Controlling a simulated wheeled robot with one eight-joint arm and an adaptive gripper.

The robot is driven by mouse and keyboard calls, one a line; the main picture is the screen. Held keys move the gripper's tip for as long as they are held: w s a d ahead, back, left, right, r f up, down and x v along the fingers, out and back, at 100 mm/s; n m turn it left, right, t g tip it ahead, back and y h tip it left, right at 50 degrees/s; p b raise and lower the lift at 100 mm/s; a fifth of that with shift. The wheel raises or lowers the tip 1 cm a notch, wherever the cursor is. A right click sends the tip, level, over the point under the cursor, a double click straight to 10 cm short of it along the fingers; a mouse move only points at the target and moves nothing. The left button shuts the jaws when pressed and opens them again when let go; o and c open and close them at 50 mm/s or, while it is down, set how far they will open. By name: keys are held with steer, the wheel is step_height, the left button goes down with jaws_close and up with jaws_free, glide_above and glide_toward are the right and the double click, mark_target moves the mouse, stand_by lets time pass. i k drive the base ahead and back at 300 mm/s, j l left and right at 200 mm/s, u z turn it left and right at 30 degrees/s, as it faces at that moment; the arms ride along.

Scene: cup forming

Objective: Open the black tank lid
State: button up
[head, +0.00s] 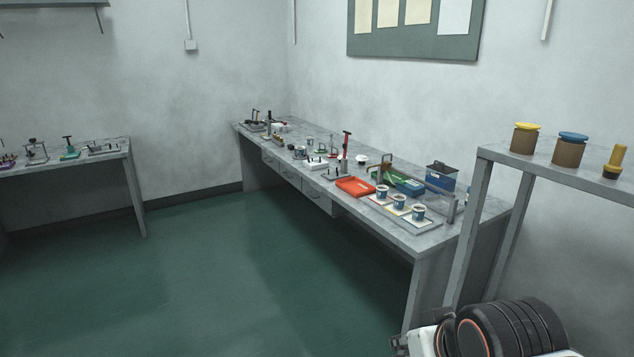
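I cannot make out a black tank lid for certain. A blue box with a dark top (441,178) stands at the back of the long bench, near its right end. It is too small to tell whether the dark top is a lid. Part of my arm shows at the bottom right, in front of the shelf stand. My gripper's fingers are not in view.
The long grey bench (395,232) runs along the right wall with several tools, a red tray (355,187) and cups. A shelf stand (545,168) holds jars with yellow and blue lids. Another bench (112,152) stands left. The green floor (225,285) is clear.

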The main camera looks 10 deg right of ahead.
mark_target(441, 168)
steer(key=i+u, duration=0.2)
steer(key=i, duration=0.8)
steer(key=i+l+u, duration=0.1)
steer(key=i+u, duration=0.15)
steer(key=i, duration=0.75)
